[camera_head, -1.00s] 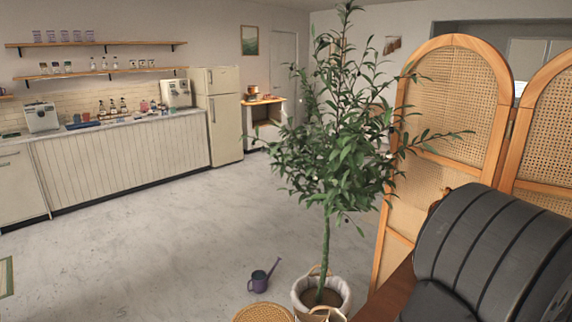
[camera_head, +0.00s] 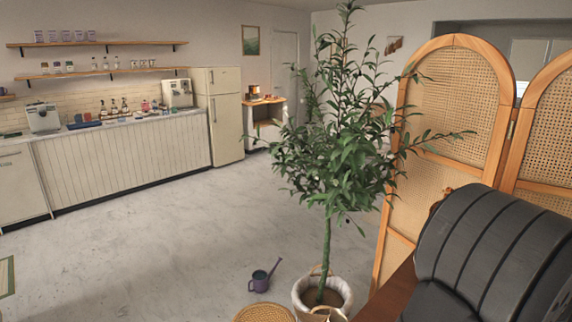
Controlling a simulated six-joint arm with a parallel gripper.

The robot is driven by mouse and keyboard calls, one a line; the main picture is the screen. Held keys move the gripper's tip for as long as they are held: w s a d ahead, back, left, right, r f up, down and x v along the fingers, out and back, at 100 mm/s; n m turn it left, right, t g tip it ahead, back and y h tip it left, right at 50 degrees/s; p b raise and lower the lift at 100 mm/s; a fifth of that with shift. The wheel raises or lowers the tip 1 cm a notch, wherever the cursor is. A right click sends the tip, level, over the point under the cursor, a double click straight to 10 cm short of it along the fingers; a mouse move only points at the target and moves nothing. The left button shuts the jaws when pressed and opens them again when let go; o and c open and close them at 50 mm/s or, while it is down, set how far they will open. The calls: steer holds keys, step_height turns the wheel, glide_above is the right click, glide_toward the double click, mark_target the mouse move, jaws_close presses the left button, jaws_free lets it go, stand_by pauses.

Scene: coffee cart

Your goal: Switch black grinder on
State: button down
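I cannot make out a black grinder in the head view. Two pale machines stand on the long counter (camera_head: 120,160) along the far left wall, one at its left end (camera_head: 43,118) and one near the fridge (camera_head: 178,93). They are too small to tell their kind or any switch. A small wooden-topped stand (camera_head: 262,101) beside the fridge holds a few small brownish items, too small to identify. My gripper is not in view.
A fridge (camera_head: 218,110) stands at the back. A potted tree (camera_head: 325,250), a watering can (camera_head: 263,278) and a cane folding screen (camera_head: 455,90) stand nearer. A dark ribbed seat (camera_head: 500,255) fills the lower right. The floor (camera_head: 170,235) at left is clear.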

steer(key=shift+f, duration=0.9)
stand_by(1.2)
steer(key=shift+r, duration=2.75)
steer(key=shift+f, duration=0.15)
